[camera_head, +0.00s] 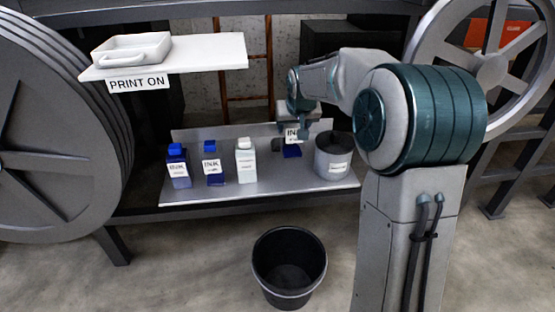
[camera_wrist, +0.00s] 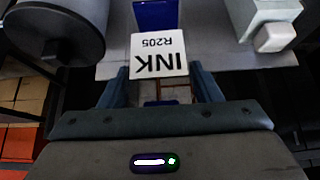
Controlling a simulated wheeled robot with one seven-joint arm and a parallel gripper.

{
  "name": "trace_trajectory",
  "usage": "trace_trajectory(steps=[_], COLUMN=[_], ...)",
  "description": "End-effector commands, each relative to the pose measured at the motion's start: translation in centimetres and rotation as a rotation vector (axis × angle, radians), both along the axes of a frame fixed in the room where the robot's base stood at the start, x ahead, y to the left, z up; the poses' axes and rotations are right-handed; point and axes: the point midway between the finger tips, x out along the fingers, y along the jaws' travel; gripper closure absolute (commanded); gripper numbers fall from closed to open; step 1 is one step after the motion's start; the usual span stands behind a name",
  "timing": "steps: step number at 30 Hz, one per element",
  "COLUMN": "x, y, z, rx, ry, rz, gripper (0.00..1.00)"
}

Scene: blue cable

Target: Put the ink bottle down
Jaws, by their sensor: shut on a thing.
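A blue ink bottle (camera_head: 291,152) with a white INK label stands upright in my gripper (camera_head: 294,124), over the back right part of the grey metal shelf (camera_head: 265,187). My gripper is shut on its upper part, which is mostly hidden in the head view. In the wrist view the bottle (camera_wrist: 156,14) appears upside down, with its label reading INK R205, between the two fingers of my gripper (camera_wrist: 161,86). I cannot tell if its base touches the shelf.
On the shelf, two blue bottles (camera_head: 178,168) (camera_head: 213,166) and a white bottle (camera_head: 246,161) stand left of the held one. A grey round can (camera_head: 333,157) stands close on its right. A black bucket (camera_head: 289,268) is on the floor in front. A white PRINT ON ledge (camera_head: 205,52) overhangs at upper left.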

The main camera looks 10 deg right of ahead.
Motion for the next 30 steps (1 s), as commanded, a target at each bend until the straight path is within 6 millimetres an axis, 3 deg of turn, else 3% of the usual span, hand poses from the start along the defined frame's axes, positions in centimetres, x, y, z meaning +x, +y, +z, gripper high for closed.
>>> trace_trajectory(steps=[3, 8, 15, 28, 29, 30], x=[0.0, 0.0, 0.0, 0.0, 0.0, 0.0], y=[0.0, 0.0, 0.0, 0.0, 0.0, 0.0], z=[-2.6, -4.0, -7.9, -8.6, -8.4, -8.4], rx=[0.001, -0.001, 0.0, 0.0, 0.0, 0.0], ry=[0.003, 0.002, 0.003, 0.0, 0.0, 0.0], rz=[0.001, 0.001, 0.001, 0.001, 0.001, 0.001], gripper=[0.66, 0.66, 0.66, 0.66, 0.34, 0.23])
